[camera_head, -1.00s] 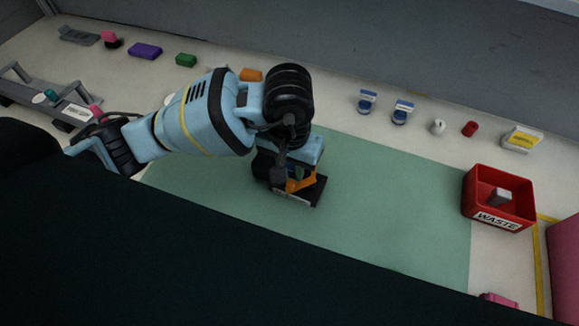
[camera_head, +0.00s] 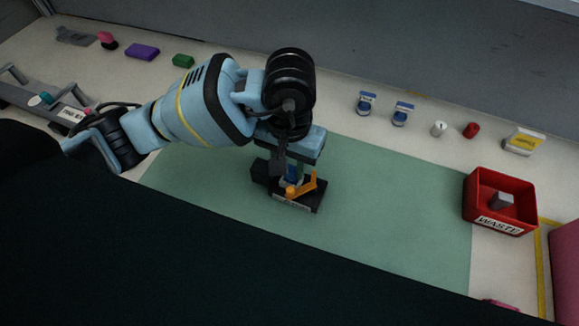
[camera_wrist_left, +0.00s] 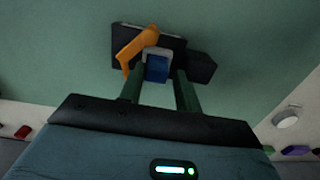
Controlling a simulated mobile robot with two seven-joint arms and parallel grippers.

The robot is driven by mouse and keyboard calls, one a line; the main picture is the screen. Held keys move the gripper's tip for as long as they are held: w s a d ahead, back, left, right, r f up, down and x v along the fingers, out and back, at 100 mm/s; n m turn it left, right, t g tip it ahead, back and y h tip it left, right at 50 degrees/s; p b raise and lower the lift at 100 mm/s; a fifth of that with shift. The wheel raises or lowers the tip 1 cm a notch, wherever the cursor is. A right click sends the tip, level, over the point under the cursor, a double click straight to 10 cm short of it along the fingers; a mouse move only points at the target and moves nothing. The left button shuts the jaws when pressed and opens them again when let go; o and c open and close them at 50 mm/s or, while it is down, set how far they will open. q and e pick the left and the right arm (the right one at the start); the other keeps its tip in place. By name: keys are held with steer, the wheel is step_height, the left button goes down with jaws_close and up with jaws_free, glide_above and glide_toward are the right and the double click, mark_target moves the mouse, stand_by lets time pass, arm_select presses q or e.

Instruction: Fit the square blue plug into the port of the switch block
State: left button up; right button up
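The black switch block (camera_head: 308,203) lies on the green mat and also shows in the left wrist view (camera_wrist_left: 122,43). An orange lever (camera_head: 306,186) stands on it; in the left wrist view it is the orange part (camera_wrist_left: 138,43). The blue plug (camera_wrist_left: 157,68) is at the light grey port, against the block; how deep it sits cannot be told. It partly shows in the head view (camera_head: 291,175). My left gripper (camera_wrist_left: 160,88) is above the block, its fingers spread either side of the plug with gaps visible. My right gripper is not in view.
A red waste bin (camera_head: 474,202) holding a grey piece stands at the right. Two blue-and-white items (camera_head: 401,113), a white knob and a red cylinder (camera_head: 471,130) line the back. A grey rack (camera_head: 45,104) is at left. The mat right of the block is clear.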

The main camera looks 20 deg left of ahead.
arm_select(q)
step_height(320, 180, up, 8)
steer(key=shift+s, duration=0.1)
steer(key=shift+s+r, duration=0.1)
steer(key=shift+r, duration=0.25)
stand_by(0.3)
